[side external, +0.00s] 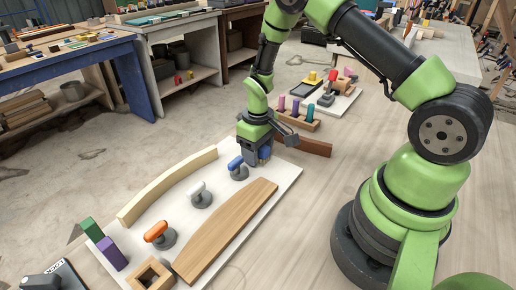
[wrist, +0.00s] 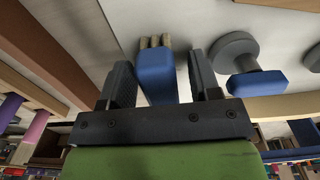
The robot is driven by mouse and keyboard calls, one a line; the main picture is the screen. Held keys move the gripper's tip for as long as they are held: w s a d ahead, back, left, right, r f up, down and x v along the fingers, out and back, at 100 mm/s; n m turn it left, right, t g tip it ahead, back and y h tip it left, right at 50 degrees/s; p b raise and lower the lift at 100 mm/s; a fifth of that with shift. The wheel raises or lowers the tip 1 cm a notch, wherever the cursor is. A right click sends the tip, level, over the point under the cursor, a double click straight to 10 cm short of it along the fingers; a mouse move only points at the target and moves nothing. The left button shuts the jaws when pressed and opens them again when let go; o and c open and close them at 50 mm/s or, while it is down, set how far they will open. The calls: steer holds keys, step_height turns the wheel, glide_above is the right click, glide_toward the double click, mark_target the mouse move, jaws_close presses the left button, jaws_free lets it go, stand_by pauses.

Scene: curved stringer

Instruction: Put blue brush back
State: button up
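The blue brush (wrist: 156,76), with short tan bristles, lies between the two fingers of my gripper (wrist: 168,80) in the wrist view. A light gap shows between the brush and the right finger, so the fingers straddle it without being closed. In the side view my gripper (side external: 257,152) is low at the far end of the white board (side external: 284,180). A bit of blue (side external: 264,153) shows at the fingers, mostly hidden by them. A separate blue-handled knob on a round grey base (side external: 237,170) stands just left of my gripper; it also shows in the wrist view (wrist: 258,83).
A white-handled knob (side external: 200,195) and an orange-handled knob (side external: 160,236) stand between a pale curved strip (side external: 166,186) and a brown plank (side external: 226,232). A wooden holder with coloured pegs (side external: 298,118) and a brown bar (side external: 308,144) are close behind my gripper.

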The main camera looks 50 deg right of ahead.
steer(key=s+a+r+m+t, duration=0.1)
steer(key=a+r, duration=0.1)
steer(key=r, duration=0.8)
steer(key=s+a+r+t, duration=0.1)
steer(key=s+r, duration=0.1)
steer(key=r, duration=0.9)
steer(key=s+a+r+m+t+y, duration=0.1)
steer(key=s+a+r+t, duration=0.1)
steer(key=s, duration=0.5)
steer(key=s+a+r+m+t+y, duration=0.1)
steer(key=s+a+r+m+t, duration=0.1)
steer(key=s+r, duration=0.4)
steer(key=shift+s+a+r+t, duration=0.25)
steer(key=shift+s+a+t, duration=0.35)
steer(key=shift+s+a, duration=0.4)
steer(key=shift+w+a, duration=0.1)
steer(key=shift+w, duration=0.05)
